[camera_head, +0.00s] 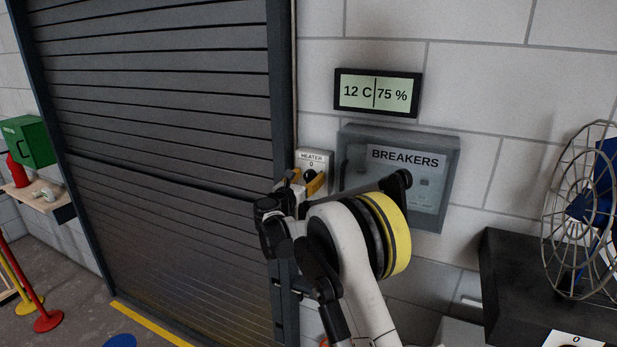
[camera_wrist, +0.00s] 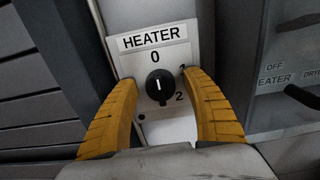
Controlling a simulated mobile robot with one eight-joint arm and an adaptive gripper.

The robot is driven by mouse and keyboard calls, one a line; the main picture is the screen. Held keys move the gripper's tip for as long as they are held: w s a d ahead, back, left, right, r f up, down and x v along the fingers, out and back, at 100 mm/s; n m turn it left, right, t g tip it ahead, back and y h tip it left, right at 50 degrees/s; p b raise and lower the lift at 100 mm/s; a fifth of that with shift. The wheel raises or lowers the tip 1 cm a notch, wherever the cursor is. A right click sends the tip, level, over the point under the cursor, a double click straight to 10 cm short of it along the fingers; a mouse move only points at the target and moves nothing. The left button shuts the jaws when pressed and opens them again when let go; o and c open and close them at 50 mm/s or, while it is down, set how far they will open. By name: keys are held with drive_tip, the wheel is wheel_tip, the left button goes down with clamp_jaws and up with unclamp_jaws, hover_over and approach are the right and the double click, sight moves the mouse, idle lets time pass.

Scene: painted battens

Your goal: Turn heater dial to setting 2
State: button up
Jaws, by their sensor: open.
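The heater dial (camera_wrist: 160,85) is a round black knob with a white pointer line on a white plate (camera_wrist: 155,40) labelled HEATER. The plate has marks 0 at the top, 1 at the right and 2 at the lower right. The pointer is up, at 0. My gripper (camera_wrist: 159,75) is open, its two yellow fingers on either side of the dial with gaps between them and the knob. In the head view the dial (camera_head: 310,174) is partly hidden by my gripper (camera_head: 303,182), which is close in front of the heater plate.
A grey breaker box (camera_head: 445,175) with a clear front is on the wall just right of the heater plate. A display (camera_head: 378,94) above reads 12 C and 75 %. A dark roller shutter (camera_head: 160,90) is at the left. A caged fan (camera_head: 585,215) stands at the right.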

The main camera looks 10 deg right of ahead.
drive_tip(key=shift+s, duration=0.1)
drive_tip(key=c, duration=1.2)
